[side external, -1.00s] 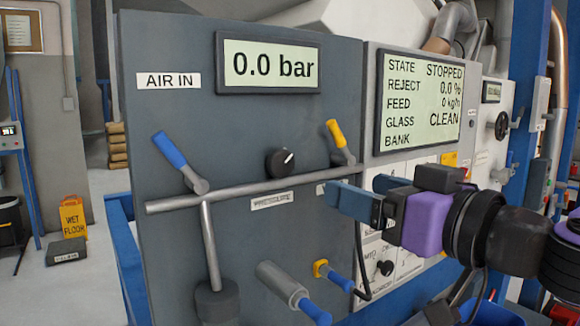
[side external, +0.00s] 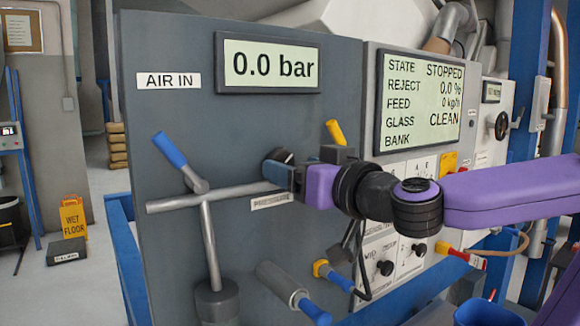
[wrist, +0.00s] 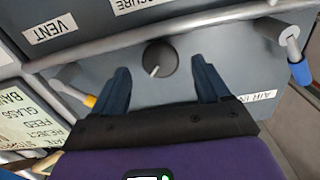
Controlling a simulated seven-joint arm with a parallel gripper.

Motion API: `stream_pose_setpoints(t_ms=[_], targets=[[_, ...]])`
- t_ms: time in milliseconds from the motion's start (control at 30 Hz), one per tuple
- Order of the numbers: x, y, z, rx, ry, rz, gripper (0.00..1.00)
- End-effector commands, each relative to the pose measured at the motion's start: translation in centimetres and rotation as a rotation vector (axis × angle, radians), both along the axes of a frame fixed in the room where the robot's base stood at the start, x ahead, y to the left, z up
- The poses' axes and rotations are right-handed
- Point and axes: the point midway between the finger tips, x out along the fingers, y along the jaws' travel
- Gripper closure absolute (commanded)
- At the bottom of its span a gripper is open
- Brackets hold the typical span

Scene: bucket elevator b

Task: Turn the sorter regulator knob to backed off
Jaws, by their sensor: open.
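A round dark knob (wrist: 160,57) with a white pointer line is on the grey panel, above the pipe, next to a label ending in "SSURE". In the wrist view its pointer aims down and slightly left. In the side view only part of the knob (side external: 279,155) shows behind the fingers, and its pointer is hidden. My gripper (wrist: 160,64) is open, with one blue finger on each side of the knob in the wrist view. In the side view my gripper (side external: 280,172) is right at the knob; I cannot tell whether the fingers touch it.
The pressure display (side external: 268,63) reads 0.0 bar. A grey pipe (side external: 230,195) runs just below the knob. A blue-handled lever (side external: 170,150) stands to the left and a yellow-handled lever (side external: 335,132) to the right. The status screen (side external: 420,100) reads STOPPED.

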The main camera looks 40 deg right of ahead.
Motion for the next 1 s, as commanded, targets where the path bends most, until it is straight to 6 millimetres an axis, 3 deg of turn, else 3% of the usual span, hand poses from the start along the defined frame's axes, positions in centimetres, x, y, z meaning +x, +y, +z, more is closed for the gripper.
stream_pose_setpoints(t_ms=[200, 567, 733, 1000], targets=[[2.0, 0.0, 0.0, 0.0, -0.001, -0.002, 0.25], [2.4, 0.0, 0.0, 0.0, -0.001, 0.0, 0.25], [2.4, 0.0, 0.0, 0.0, -0.001, 0.0, 0.8], [2.4, 0.0, 0.0, -0.014, -0.001, 0.0, 0.8]])
